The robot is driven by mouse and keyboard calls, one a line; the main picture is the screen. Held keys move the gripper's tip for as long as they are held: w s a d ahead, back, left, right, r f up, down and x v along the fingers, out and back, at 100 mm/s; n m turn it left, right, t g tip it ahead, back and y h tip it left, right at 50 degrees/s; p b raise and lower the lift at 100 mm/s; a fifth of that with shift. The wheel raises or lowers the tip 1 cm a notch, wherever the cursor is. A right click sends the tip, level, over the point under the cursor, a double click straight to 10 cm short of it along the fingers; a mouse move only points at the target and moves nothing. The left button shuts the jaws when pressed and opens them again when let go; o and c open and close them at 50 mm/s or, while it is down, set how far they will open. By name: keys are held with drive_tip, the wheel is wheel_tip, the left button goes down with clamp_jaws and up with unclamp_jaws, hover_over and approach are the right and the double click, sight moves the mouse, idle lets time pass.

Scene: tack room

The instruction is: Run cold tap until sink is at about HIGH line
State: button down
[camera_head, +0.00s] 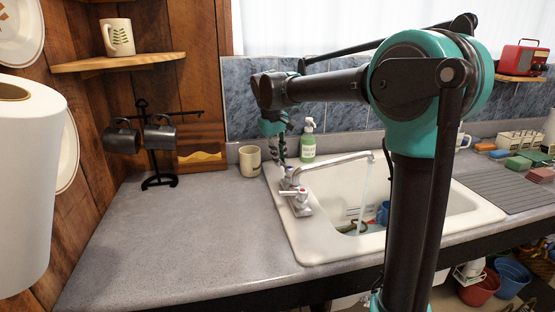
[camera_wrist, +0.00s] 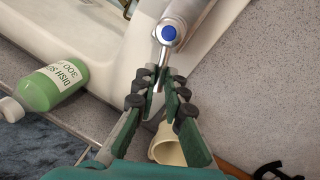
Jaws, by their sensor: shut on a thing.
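The white sink (camera_head: 282,232) is set into the grey counter, and its tap spout (camera_head: 335,160) reaches over the basin. A stream of water (camera_head: 364,183) falls from the spout. Marks show on the inner wall, but their words are too small to read; my arm hides part of the basin, and I cannot tell the water level. My gripper (camera_head: 281,160) points down at the back of the tap. In the wrist view my gripper (camera_wrist: 164,76) is shut on the cold tap handle, with its blue cap (camera_wrist: 169,33) just beyond the fingertips. The red-marked hot handle (camera_head: 299,196) stands nearer the front.
A green dish soap bottle (camera_head: 308,142) and a beige mug (camera_head: 250,161) stand close behind the tap. A blue item (camera_head: 383,212) lies in the basin. A black mug stand (camera_head: 155,150) is at the left. The counter's front left is clear.

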drive_tip(key=shift+w+d+m, duration=0.25)
drive_tip(key=shift+d+m, duration=0.1)
drive_tip(key=shift+m, duration=0.65)
drive_tip(key=c, duration=1.6)
unclamp_jaws()
drive_tip(key=r, duration=0.4)
drive_tip(key=a+r, duration=0.1)
drive_tip(key=r, duration=0.3)
drive_tip(key=s+a+r, duration=0.1)
drive_tip(key=r, duration=0.2)
drive_tip(key=shift+r, duration=0.4)
